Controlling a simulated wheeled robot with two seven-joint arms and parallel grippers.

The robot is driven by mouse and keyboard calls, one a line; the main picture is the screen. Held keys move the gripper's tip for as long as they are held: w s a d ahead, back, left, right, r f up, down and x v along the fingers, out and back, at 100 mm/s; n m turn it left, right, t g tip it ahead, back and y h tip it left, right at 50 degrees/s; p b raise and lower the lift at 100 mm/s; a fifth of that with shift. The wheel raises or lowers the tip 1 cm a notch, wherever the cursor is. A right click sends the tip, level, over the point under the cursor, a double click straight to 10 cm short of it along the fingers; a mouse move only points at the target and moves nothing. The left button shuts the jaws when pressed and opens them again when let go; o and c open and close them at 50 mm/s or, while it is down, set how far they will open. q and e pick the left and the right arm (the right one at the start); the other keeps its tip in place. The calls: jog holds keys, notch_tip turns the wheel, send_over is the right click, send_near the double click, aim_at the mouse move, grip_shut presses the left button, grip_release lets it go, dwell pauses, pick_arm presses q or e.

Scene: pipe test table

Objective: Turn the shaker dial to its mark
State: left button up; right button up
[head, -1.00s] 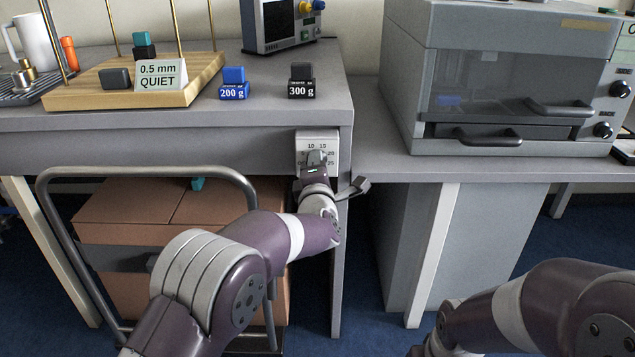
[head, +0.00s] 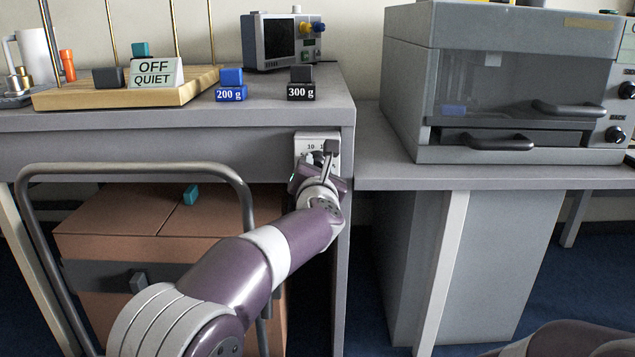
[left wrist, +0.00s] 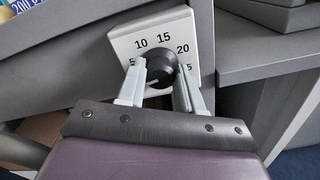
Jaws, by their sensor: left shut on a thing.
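The shaker dial's white plate (head: 304,140) is on the table's front face at its right end in the head view. In the left wrist view, the plate (left wrist: 123,42) shows 10, 15 and 20, with other numbers partly covered. The black dial knob (left wrist: 161,66) has a pale line that seems to point to the lower left. My left gripper (left wrist: 160,86) is shut on the knob, one finger on each side. In the head view my left gripper (head: 322,163) hides most of the knob. My right gripper is out of view.
A sign (head: 155,73) reading "OFF QUIET" stands on a wooden board (head: 90,98) with brass rods. Weights marked 200 g (head: 231,93) and 300 g (head: 301,91) stand near the table edge. A metal trolley rail (head: 135,168) and brown boxes (head: 180,235) are below. A grey oven (head: 415,60) stands right.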

pick_arm(q)
jog(key=shift+f+n+b, duration=0.15)
jog(key=shift+n+b, duration=0.85)
jog(key=shift+n, duration=0.4)
jog(key=o, duration=1)
jog(key=shift+o, duration=0.2)
jog(key=s+p, duration=0.1)
jog(key=s, duration=1.1)
jog(key=shift+s, duration=0.35)
